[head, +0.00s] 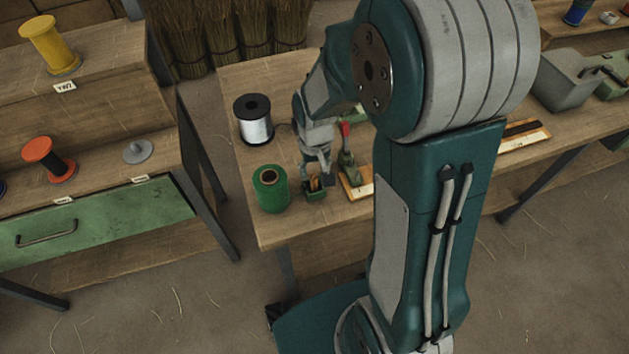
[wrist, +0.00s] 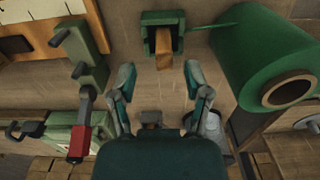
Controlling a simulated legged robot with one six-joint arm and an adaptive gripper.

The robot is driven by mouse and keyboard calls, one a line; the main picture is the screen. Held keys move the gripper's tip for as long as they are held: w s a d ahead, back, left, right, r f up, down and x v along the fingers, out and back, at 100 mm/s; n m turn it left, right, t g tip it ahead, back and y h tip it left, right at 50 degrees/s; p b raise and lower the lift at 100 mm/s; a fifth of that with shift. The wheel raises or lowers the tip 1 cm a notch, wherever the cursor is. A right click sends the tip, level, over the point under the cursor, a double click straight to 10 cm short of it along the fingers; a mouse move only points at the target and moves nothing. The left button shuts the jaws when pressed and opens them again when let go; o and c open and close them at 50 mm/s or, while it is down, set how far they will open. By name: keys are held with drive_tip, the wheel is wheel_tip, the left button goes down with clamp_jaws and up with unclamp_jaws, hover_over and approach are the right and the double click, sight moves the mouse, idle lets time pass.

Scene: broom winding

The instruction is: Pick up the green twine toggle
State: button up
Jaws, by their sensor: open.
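A small wooden toggle (wrist: 164,46) sits in a dark green holder (wrist: 148,20) at the top middle of the wrist view. A thin green strand runs from the holder to the large green twine spool (wrist: 262,50) on the right. In the head view the holder (head: 314,195) stands near the table's front edge, right of the green spool (head: 270,190), with a bit of the toggle (head: 314,183) showing. My gripper (wrist: 158,78) is open and empty, its fingers pointing towards the toggle and apart from it. In the head view my gripper (head: 318,178) is close above the holder.
A green tool with a red handle (wrist: 78,140) stands left of my gripper, on or beside a wooden board (head: 358,190). A black-and-white spool (head: 254,120) stands behind the green one. A shelf at left holds orange (head: 48,160) and yellow (head: 50,45) spools.

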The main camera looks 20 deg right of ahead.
sight(313, 175)
drive_tip(key=f, duration=0.4)
drive_tip(key=shift+a, duration=0.4)
drive_tip(key=shift+d, duration=0.15)
drive_tip(key=c, duration=0.4)
clamp_jaws()
